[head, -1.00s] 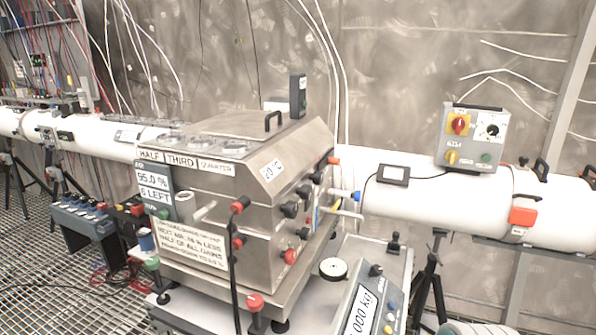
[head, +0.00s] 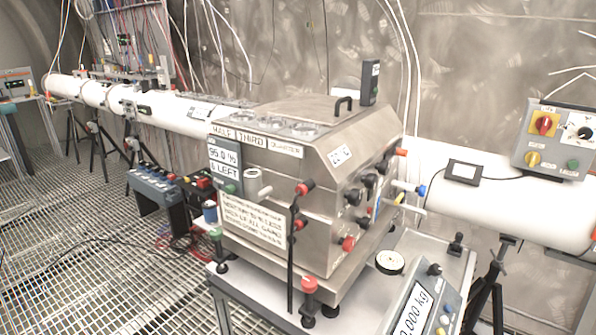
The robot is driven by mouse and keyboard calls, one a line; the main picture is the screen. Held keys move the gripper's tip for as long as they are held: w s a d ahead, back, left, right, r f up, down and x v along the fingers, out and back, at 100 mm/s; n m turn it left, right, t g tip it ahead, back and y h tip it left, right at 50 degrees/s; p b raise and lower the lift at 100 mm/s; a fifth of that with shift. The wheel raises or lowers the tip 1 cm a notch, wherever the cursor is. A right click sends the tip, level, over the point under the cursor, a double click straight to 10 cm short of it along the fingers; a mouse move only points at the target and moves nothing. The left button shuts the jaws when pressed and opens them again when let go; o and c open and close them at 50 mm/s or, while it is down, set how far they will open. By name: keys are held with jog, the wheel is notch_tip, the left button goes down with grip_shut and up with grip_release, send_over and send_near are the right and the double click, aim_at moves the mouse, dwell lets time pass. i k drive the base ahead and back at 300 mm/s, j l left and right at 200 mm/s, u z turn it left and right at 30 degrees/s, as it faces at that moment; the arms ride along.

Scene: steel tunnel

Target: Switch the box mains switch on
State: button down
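A steel box (head: 290,195) with a sloped lid and a black handle stands on a bench in the middle of the head view. Its front and right faces carry several black and red knobs and plugs. A small upright dark grey unit (head: 369,82) stands at its back right. My gripper is not in view.
A long white pipe (head: 470,196) runs behind the box on tripods. A scale (head: 415,300) sits at front right. Dark blue and black units (head: 155,190) with loose cables stand at left. The grating floor (head: 100,270) at front left is mostly open.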

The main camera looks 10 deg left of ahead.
aim_at(348, 244)
jog(key=i+l+u, duration=0.5)
jog(key=l+u, duration=0.25)
